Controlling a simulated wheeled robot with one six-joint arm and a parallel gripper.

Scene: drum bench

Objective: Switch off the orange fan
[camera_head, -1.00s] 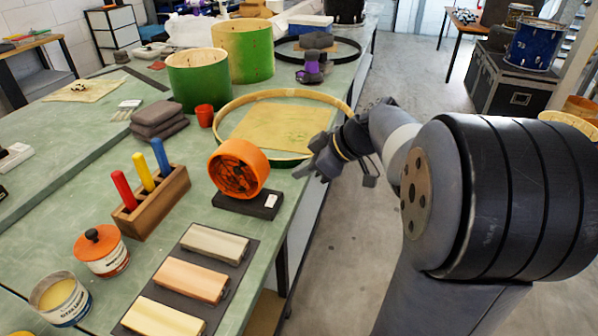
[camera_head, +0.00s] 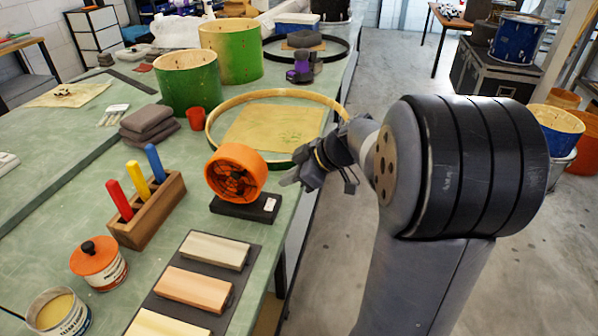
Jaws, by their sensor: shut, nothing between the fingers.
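The orange fan (camera_head: 235,174) stands upright on its dark flat base (camera_head: 243,207) near the right edge of the green bench. A small white switch or label (camera_head: 270,204) shows on the right part of the base; I cannot tell its position. My gripper (camera_head: 287,180) is shut and empty, just right of the fan housing and above the bench edge, apart from the fan in the picture. Its fingertips point left toward the fan.
Sanding blocks on a dark mat (camera_head: 240,265) lie in front of the fan. A wooden holder (camera_head: 150,215) with coloured handles stands to the left. A large wooden hoop (camera_head: 222,108) lies behind. Open floor (camera_head: 400,75) is to the right of the bench.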

